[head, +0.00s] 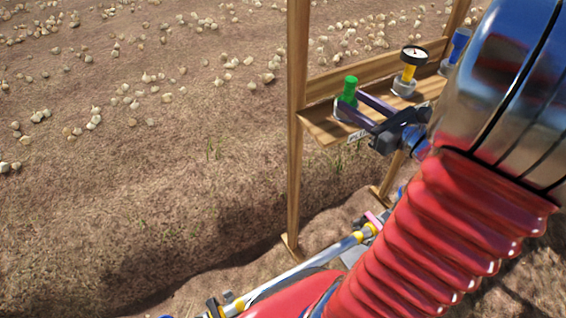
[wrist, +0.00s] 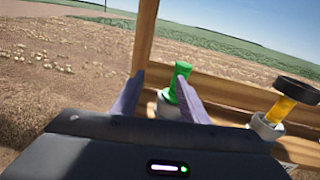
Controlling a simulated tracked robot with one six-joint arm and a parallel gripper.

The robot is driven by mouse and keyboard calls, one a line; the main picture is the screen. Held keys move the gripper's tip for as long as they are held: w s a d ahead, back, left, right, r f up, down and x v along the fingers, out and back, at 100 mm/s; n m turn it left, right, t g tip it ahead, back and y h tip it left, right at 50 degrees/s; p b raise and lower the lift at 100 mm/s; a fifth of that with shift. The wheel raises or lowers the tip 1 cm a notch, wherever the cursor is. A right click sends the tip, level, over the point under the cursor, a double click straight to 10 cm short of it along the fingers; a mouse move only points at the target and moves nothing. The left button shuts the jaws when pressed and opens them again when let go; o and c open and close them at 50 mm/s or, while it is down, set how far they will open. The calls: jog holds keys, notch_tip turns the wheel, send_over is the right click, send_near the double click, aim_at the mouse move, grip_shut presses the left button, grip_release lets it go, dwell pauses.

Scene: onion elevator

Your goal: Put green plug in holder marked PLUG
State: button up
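The green plug (head: 349,91) stands upright at the left end of the wooden shelf, over a grey round holder (wrist: 166,107). Its lower part is partly hidden by a finger, so how deep it sits is unclear. A white label reading "PLU" (head: 357,136) shows on the shelf's front edge below it, its end hidden by my gripper. My gripper (head: 352,103) is open, with its two fingers apart at the plug. In the wrist view the plug (wrist: 181,80) shows between the fingertips, nearer the right finger, with a gap to the left finger.
A yellow gauge (head: 410,68) with a black rim stands in another grey holder to the right. A blue item (head: 458,46) stands farther right. A wooden post (head: 296,120) rises just left of the shelf. A silver and yellow rod (head: 320,254) lies below. Onions dot the open field.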

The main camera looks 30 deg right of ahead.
jog(key=s+a+f+n+g+y, duration=0.1)
jog(key=a+f+n+g+y, duration=0.3)
jog(key=a+n, duration=0.6)
jog(key=s+a+n+g+y, duration=0.15)
jog(key=a+n+g, duration=0.5)
jog(key=a, duration=0.85)
jog(key=s+a+r+n+h, duration=0.1)
jog(key=n+h, duration=0.3)
jog(key=n, duration=0.4)
jog(key=s+a+r+n+g+h, duration=0.1)
jog(key=s+n+h, duration=0.3)
jog(key=n, duration=0.5)
jog(key=shift+s+a+r, duration=0.25)
jog(key=shift+a+r, duration=0.1)
jog(key=shift+r, duration=0.25)
